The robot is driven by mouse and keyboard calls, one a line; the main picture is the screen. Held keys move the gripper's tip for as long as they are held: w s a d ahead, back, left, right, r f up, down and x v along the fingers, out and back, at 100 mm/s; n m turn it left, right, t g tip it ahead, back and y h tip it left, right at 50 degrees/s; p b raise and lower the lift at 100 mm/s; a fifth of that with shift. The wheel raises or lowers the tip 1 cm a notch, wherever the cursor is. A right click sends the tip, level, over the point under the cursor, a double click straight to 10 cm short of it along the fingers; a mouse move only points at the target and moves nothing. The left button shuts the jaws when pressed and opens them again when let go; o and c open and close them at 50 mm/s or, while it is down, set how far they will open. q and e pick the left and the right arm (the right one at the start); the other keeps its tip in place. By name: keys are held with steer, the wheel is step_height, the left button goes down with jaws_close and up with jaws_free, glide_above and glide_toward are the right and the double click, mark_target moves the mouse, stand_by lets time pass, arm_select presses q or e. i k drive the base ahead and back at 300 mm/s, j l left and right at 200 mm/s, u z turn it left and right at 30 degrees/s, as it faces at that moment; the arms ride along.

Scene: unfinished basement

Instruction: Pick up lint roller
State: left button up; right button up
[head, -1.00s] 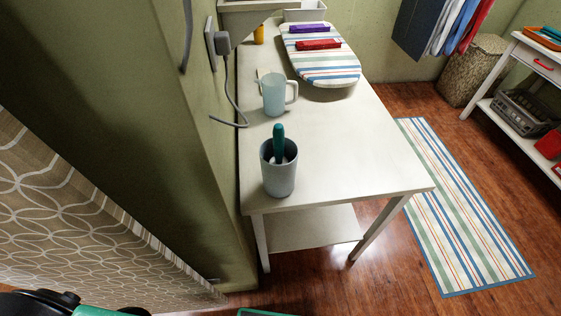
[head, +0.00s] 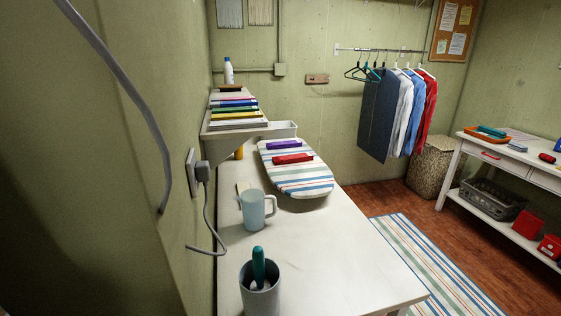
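A teal handle (head: 258,264) stands upright in a grey-blue cup (head: 261,296) at the near end of the white table (head: 340,262). Its lower end is hidden inside the cup, so I cannot tell whether it is the lint roller. Another teal item (head: 492,131) lies in an orange tray (head: 482,137) on the white side table at the right; it is too small to identify. Neither of my grippers is in view.
A light-blue jug (head: 255,210) and a striped ironing board (head: 303,180) with purple and red items stand on the table. A cord hangs along the left wall. Clothes (head: 395,112) hang at the back. A striped rug (head: 437,263) lies on open floor.

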mark_target(258, 252)
steer(key=k+l+z, duration=0.55)
steer(key=l+z, duration=0.2)
